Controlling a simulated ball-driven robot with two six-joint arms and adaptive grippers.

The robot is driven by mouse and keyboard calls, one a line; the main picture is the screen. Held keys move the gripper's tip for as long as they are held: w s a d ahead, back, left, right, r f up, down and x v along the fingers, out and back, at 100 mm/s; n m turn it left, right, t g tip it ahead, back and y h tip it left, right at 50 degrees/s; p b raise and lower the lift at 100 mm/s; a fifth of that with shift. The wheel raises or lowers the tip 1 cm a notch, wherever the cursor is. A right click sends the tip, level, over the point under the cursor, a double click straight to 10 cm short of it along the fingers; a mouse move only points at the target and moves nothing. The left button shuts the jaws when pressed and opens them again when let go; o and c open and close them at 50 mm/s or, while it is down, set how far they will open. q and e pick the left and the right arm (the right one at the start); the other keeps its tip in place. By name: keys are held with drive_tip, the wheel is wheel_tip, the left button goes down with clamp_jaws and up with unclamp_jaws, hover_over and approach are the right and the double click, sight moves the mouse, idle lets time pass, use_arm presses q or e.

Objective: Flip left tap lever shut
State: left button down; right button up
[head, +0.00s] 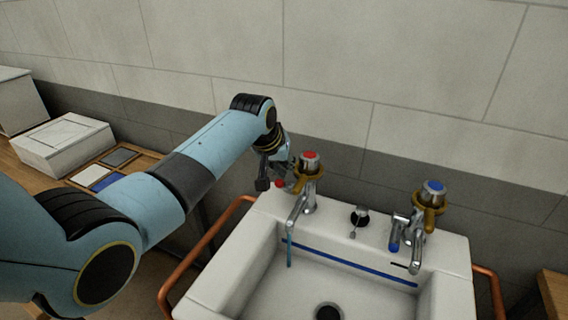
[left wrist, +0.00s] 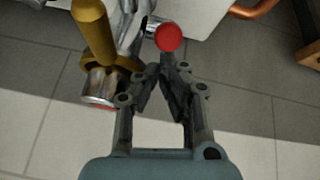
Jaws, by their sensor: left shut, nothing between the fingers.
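The left tap (head: 308,180) is chrome with a red-topped head and a brass-coloured collar, at the sink's back left. A thin blue-green stream (head: 289,250) hangs below its spout. Its lever ends in a red knob (head: 280,183), which points left; the left wrist view shows the red knob (left wrist: 168,37) just beyond the fingertips. My left gripper (head: 268,182) is shut and empty beside the knob, left of the tap. In the left wrist view its fingertips (left wrist: 164,72) are close to the knob; I cannot tell whether they touch. My right gripper is not in view.
The right tap (head: 431,205) has a blue top and a blue-tipped lever (head: 394,245). A white sink (head: 455,270) with a drain (head: 328,312) stands between copper rails (head: 205,242). White boxes (head: 65,143) and a tray (head: 140,160) lie on a wooden bench at left.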

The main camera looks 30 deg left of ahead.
use_arm(q)
drive_tip(key=shift+s+f+t, duration=0.1)
drive_tip(key=shift+s+t, duration=0.2)
drive_tip(key=shift+t, duration=0.1)
idle(0.3)
drive_tip(key=shift+s+f+t, duration=0.2)
drive_tip(key=shift+s+t, duration=0.05)
drive_tip(key=shift+t, duration=0.05)
drive_tip(key=shift+s, duration=0.1)
drive_tip(key=shift+s+d+f+t+b, duration=0.1)
drive_tip(key=shift+s+f+t+b, duration=0.5)
drive_tip(key=shift+t, duration=0.4)
drive_tip(key=s+f+t+b, duration=0.1)
drive_tip(key=t+b, duration=0.1)
drive_tip(key=s+f+t+b, duration=0.1)
drive_tip(key=t+b, duration=0.1)
drive_tip(key=shift+s+f+t+b, duration=0.3)
drive_tip(key=shift+s, duration=0.05)
drive_tip(key=shift+s+f, duration=0.15)
drive_tip(key=shift+f, duration=0.2)
